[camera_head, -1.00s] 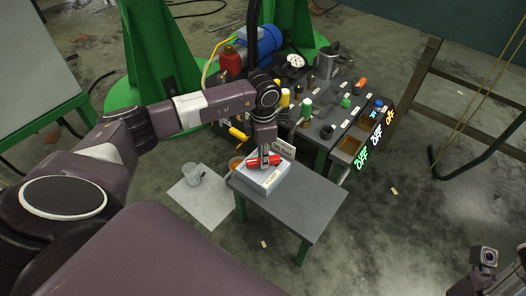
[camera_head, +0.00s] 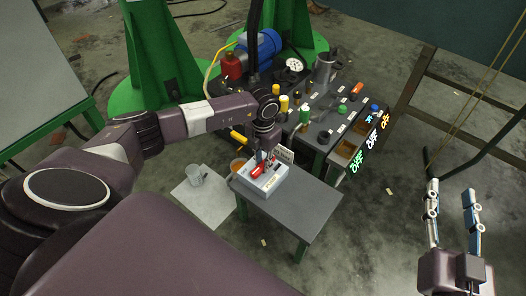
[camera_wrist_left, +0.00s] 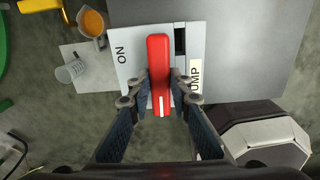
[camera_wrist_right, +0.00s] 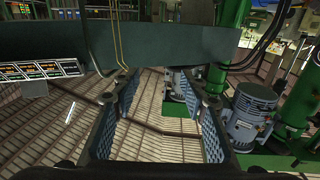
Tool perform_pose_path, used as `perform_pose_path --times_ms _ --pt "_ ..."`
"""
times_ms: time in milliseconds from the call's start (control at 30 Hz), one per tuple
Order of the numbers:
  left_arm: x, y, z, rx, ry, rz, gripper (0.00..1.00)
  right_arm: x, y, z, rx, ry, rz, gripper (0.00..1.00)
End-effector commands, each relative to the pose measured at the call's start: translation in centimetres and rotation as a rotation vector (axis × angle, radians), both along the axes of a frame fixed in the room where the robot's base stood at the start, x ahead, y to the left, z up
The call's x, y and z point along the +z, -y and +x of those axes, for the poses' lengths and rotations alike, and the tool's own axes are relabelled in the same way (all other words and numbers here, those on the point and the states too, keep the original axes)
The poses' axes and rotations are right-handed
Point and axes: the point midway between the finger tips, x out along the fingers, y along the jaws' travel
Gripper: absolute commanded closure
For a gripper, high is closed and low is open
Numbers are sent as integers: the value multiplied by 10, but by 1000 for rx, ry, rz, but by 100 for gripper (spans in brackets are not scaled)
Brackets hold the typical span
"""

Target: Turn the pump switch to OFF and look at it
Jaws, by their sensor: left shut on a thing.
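The pump switch is a pale box (camera_head: 267,184) on a small grey table, with a red handle (camera_head: 258,170) on top. In the left wrist view the red handle (camera_wrist_left: 159,70) runs nearly upright in the picture, with a white stripe at its lower end. The box's "ON" label (camera_wrist_left: 121,54) is left of the handle, and a "PUMP" label (camera_wrist_left: 196,83) is to the right. My left gripper (camera_head: 262,160) is shut on the handle, one finger on each side. My right gripper (camera_head: 452,190) is open and empty, raised at the right, away from the switch.
The grey table (camera_head: 308,207) is bare right of the box. Behind it stands a dark bench with bottles, knobs and a blue motor (camera_head: 258,45). Lit signs (camera_head: 372,145) hang at its right end. A clear cup (camera_head: 195,174) and orange-filled beaker (camera_head: 238,164) are left of the box.

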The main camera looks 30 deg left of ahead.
Motion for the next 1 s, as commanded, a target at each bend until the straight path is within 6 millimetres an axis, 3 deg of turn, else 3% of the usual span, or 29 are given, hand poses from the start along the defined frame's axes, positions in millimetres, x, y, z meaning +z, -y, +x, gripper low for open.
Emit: perform_pose_path --times_ms 200,633,667,800,1000 --pt "1 0 1 40 3 0 100 -19 3 -2 -5 -84 -22 60" --pt "1 0 1 50 4 -1 100 -23 4 -2 -7 -101 -26 60" --pt "1 0 1 50 4 -1 80 -23 4 -2 -7 -101 -26 60" --pt "0 0 1 49 3 -1 65 -23 4 -2 -7 -100 -26 60" --pt "0 0 1 48 2 0 64 -23 4 -2 -7 -99 -26 60"
